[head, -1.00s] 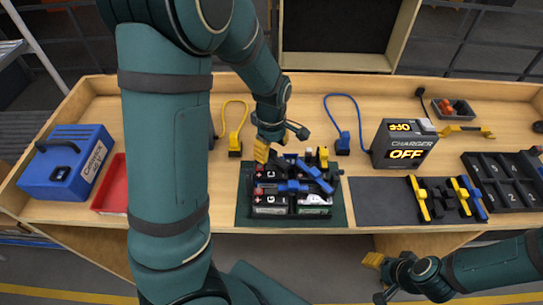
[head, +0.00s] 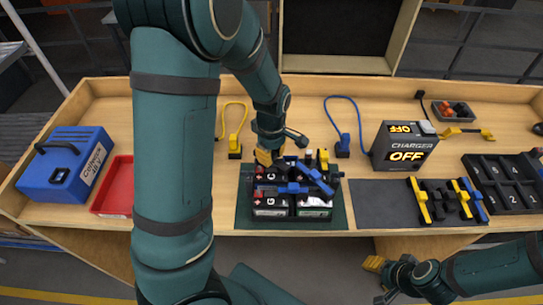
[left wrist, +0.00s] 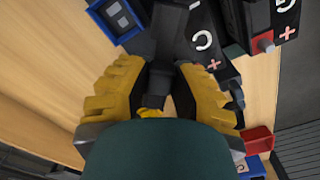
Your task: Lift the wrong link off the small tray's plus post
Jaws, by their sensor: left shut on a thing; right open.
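The small tray (head: 299,214) stands on a dark green mat and holds several dark batteries with white letters. A blue link (head: 292,188) lies across the front batteries, and a second blue link (head: 319,181) lies slanted beside it. My left gripper (head: 265,158) is at the tray's back left corner. In the left wrist view its yellow fingers (left wrist: 157,88) are shut on a black piece (left wrist: 172,35), probably a link. The post under it is hidden, so I cannot tell whether it is still seated. My right gripper (head: 377,272) is open and empty, low in front of the bench.
A charger (head: 404,146) reading OFF stands right of the tray. A grey mat with yellow, black and blue links (head: 448,198) and a black numbered rack (head: 503,184) lie further right. A red bin (head: 115,187) and a blue box (head: 70,165) are left. Blue and yellow cable plugs stand behind.

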